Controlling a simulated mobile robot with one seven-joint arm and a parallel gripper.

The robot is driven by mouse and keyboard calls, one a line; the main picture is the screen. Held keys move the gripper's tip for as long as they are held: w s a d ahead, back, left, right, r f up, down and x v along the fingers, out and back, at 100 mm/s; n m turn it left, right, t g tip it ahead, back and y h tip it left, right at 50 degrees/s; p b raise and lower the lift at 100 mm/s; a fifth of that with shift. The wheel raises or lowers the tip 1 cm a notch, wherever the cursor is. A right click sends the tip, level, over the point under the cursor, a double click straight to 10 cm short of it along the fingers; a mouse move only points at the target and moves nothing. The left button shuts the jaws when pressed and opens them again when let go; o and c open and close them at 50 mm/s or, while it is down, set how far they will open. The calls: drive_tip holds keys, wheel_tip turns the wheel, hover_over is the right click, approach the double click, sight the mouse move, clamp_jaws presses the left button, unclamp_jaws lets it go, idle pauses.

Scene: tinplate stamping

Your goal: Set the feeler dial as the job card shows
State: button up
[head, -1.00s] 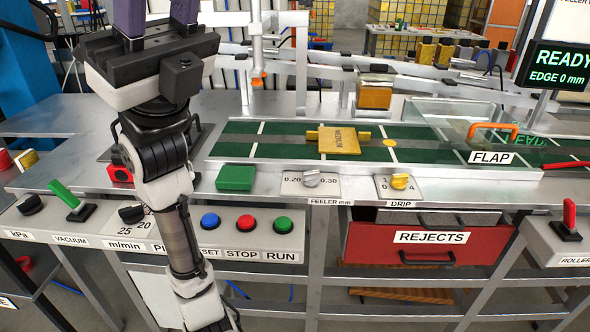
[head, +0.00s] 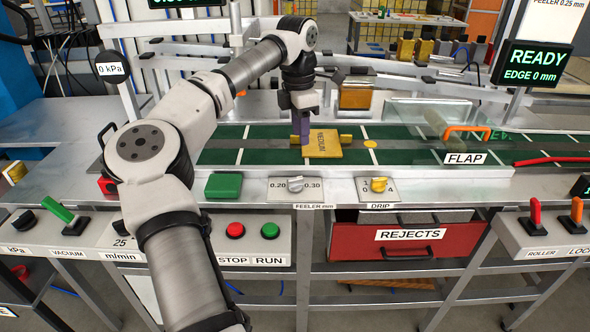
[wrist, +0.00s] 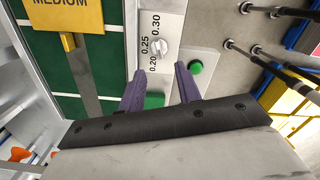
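The feeler dial has a pale knob (head: 296,184) on a white plate at the front edge of the bench, marked 0.20 and 0.30. In the wrist view its knob (wrist: 160,48) sits by the marks 0.20, 0.25 and 0.30; I cannot tell its exact setting. A card at the top right (head: 560,4) reads FEELER 0.25 mm, partly cut off. My gripper (head: 303,140) hangs above the belt, behind the dial. In the wrist view my gripper (wrist: 160,70) has its two purple fingers apart and nothing between them; the dial lies beyond the fingertips.
A yellow MEDIUM plate (head: 325,144) lies on the green belt close to my gripper. A green block (head: 223,185) is left of the dial, and the drip dial (head: 379,184) is right of it. A clear flap cover (head: 430,122) stands farther right.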

sight(295, 178)
drive_tip(key=shift+y, duration=0.3)
drive_tip(key=f+p, duration=0.1)
drive_tip(key=f, duration=0.3)
drive_tip(key=a+f+p, duration=0.1)
drive_tip(key=f, duration=0.4)
drive_tip(key=f+p, duration=0.1)
drive_tip(key=f, duration=0.3)
drive_tip(key=shift+w+a+f, duration=0.1)
drive_tip(key=shift+a+f, duration=0.05)
drive_tip(key=shift+f, duration=0.2)
clamp_jaws()
